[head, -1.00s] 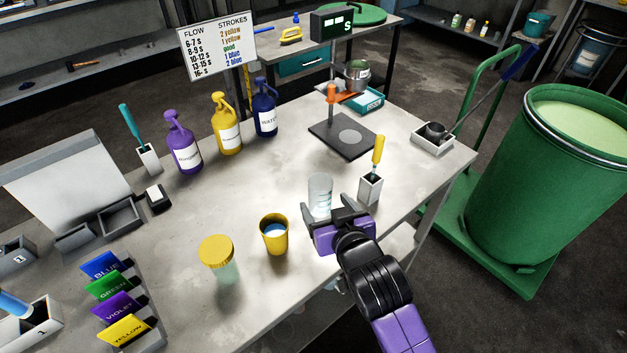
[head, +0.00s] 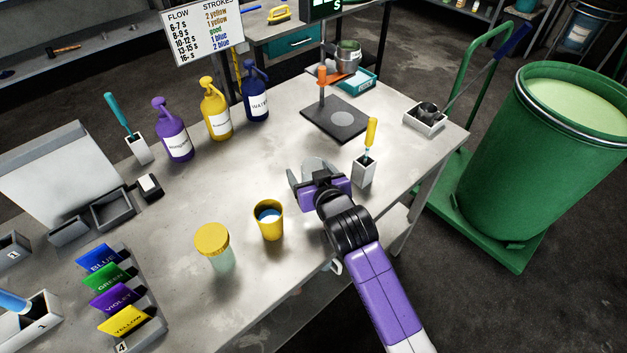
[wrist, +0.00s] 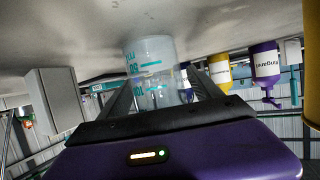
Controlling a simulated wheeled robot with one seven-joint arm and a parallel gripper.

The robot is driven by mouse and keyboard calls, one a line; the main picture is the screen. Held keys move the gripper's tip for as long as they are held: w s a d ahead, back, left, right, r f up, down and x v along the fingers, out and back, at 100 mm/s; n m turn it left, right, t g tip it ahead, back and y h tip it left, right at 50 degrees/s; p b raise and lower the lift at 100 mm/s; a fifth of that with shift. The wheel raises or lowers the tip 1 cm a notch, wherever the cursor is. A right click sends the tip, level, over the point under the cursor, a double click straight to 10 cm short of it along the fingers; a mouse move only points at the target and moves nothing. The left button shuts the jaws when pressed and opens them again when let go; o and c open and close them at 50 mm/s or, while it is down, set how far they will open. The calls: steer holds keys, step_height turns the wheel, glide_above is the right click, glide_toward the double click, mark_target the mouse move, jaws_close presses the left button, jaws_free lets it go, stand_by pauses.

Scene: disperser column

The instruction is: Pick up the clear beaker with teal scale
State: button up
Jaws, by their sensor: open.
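The clear beaker with teal scale (wrist: 150,62) stands on the table; in the wrist view, which is upside down, its teal marks show between my fingers. In the head view only its upper part (head: 314,167) shows above my gripper (head: 320,177), which hides the rest. My gripper is open, with one finger on each side of the beaker. In the wrist view the fingers (wrist: 160,82) flank its lower part in the picture; I cannot tell whether either touches the glass.
A white holder (head: 363,172) with a yellow-handled tool stands close right of my gripper. A yellow cup (head: 268,222) and a yellow-lidded jar (head: 214,248) stand to the left. A dark plate stand (head: 340,120) is behind. Bottles (head: 215,110) stand at back left.

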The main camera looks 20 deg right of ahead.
steer(key=c, duration=1.4)
steer(key=shift+c, duration=0.7)
steer(key=shift+r, duration=0.1)
